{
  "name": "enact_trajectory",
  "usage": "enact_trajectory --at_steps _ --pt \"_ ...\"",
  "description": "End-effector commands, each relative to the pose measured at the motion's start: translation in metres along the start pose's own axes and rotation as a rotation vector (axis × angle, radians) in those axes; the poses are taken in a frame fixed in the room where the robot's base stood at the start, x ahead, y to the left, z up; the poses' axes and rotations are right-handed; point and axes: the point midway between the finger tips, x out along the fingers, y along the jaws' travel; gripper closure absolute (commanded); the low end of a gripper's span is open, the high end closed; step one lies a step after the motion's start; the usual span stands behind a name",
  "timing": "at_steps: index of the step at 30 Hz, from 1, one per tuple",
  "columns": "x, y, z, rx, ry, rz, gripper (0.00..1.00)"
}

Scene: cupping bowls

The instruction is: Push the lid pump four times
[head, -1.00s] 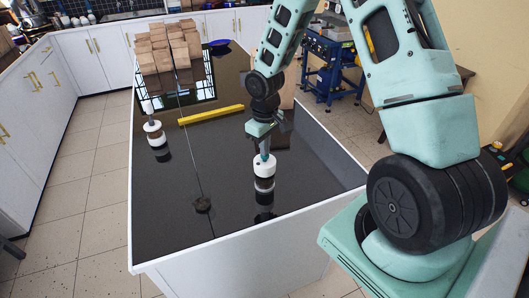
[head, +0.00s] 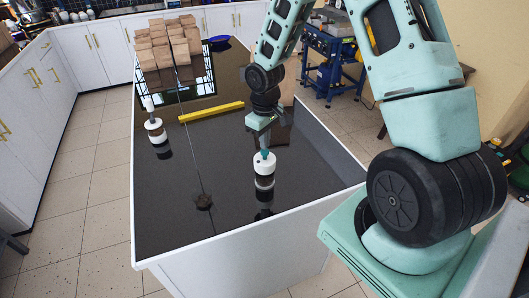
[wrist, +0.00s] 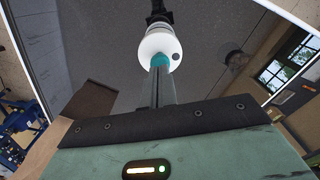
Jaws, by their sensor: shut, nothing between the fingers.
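A jar (head: 264,183) with a white lid (head: 264,165) stands upright on the dark counter near its front. A teal pump knob (head: 264,154) sits on top of the lid. In the wrist view the white lid (wrist: 151,46) and teal knob (wrist: 160,60) lie just beyond my fingertips. My gripper (head: 262,148) is shut and empty, pointing down right over the knob. The tips look at or very near the knob; I cannot tell if they touch. The jar's lower part is hidden in the wrist view.
A second white-lidded container (head: 155,130) with an upright white top stands to the left. A yellow bar (head: 212,111) lies behind. Stacked brown blocks (head: 165,50) and a blue bowl (head: 220,39) are at the far end.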

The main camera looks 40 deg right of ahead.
Motion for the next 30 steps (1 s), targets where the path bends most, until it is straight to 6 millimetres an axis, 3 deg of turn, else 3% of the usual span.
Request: enact_trajectory --at_steps 21,30 --pt "0.029 0.000 0.000 0.000 -0.001 0.000 1.00" --pt "0.026 0.000 0.000 0.000 0.000 0.000 1.00"
